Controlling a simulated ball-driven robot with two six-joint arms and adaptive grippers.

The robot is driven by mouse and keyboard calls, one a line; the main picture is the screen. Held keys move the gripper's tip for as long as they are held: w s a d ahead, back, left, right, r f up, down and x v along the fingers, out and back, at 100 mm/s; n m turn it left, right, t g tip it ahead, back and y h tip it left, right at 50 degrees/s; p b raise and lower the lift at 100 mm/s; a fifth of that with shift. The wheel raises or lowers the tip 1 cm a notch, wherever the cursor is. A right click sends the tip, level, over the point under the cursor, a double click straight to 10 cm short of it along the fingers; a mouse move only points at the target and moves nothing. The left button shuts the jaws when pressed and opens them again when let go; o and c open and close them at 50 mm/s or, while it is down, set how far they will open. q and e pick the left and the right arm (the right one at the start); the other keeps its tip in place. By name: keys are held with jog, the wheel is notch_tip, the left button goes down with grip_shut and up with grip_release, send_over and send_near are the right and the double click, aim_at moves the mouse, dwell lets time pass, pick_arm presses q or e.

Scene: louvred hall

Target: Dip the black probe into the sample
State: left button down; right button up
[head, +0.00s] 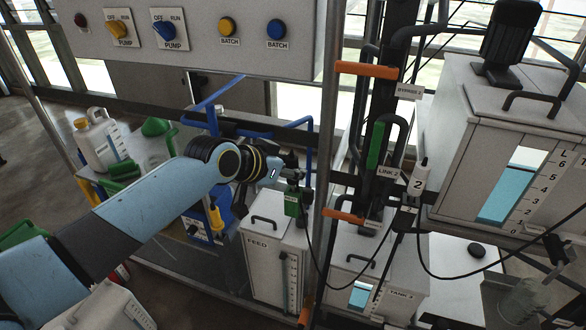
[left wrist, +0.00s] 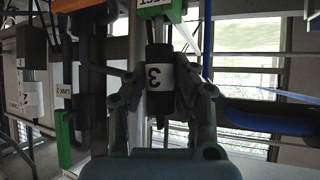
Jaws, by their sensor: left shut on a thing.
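My left gripper (head: 284,175) is shut on the black probe (left wrist: 158,57), which bears a white label with a 3. The probe sits between the two fingers in the left wrist view. A green block (left wrist: 158,8) with a partly cut-off label adjoins the probe; it also shows below the gripper in the head view (head: 292,204). A clear glass vessel (head: 522,303) stands at the lower right, far from my gripper. I cannot tell whether it holds the sample. My right gripper is not in view.
A white probe marked 2 (head: 418,184) stands by the LINK 2 post, with dark cables hanging near it. A steel upright (head: 325,130) and orange-handled valves (head: 366,70) stand right of my gripper. The FEED tank (head: 262,262) is below. A large tank (head: 500,150) stands at right.

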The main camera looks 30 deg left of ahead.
pick_arm(q)
jog(key=shift+r, duration=0.1)
notch_tip(320, 180, up, 6)
jog(key=p, duration=0.5)
notch_tip(320, 180, up, 5)
jog(key=shift+w+d+f+p, duration=0.1)
jog(key=shift+p, duration=0.5)
jog(key=shift+r, duration=0.45)
